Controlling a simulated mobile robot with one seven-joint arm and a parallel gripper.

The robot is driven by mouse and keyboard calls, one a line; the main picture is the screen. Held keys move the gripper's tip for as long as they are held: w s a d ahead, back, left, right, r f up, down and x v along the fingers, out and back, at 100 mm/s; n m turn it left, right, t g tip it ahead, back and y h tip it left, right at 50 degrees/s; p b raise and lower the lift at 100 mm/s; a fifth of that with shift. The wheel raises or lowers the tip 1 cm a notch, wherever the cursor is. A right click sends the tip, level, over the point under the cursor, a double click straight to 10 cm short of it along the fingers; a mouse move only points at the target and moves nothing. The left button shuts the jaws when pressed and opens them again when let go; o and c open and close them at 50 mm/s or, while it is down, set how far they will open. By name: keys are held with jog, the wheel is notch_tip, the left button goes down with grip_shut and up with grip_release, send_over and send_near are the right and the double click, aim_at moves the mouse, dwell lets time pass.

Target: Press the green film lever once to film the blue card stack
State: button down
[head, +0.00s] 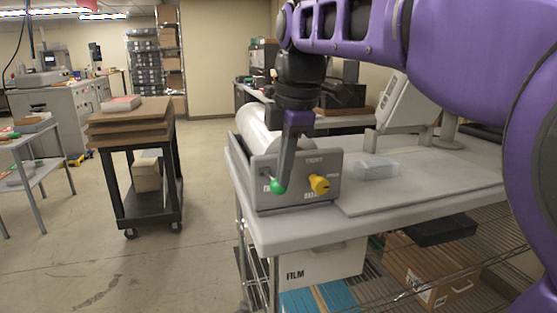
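The green film lever (277,187), a round green knob, sticks out of the left of the grey laminator's front panel (295,197). A yellow knob (319,184) sits to its right on the same panel. My gripper (283,180) points down in front of the panel, its dark finger ending right at the green knob; I cannot tell whether it touches. It is seen edge-on, so its opening is hidden. Flat blue items (318,298) lie on the wire shelf below; I cannot tell if they are the blue card stack. A clear, pale stack (375,168) lies on the tabletop.
The laminator's white roll (257,130) is behind the panel. Cardboard boxes (432,272) sit on the lower shelf. A black cart (150,205) stands left, with open floor between.

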jog(key=p+v, duration=0.5)
jog(key=v, duration=1.2)
jog(key=shift+r, duration=0.2)
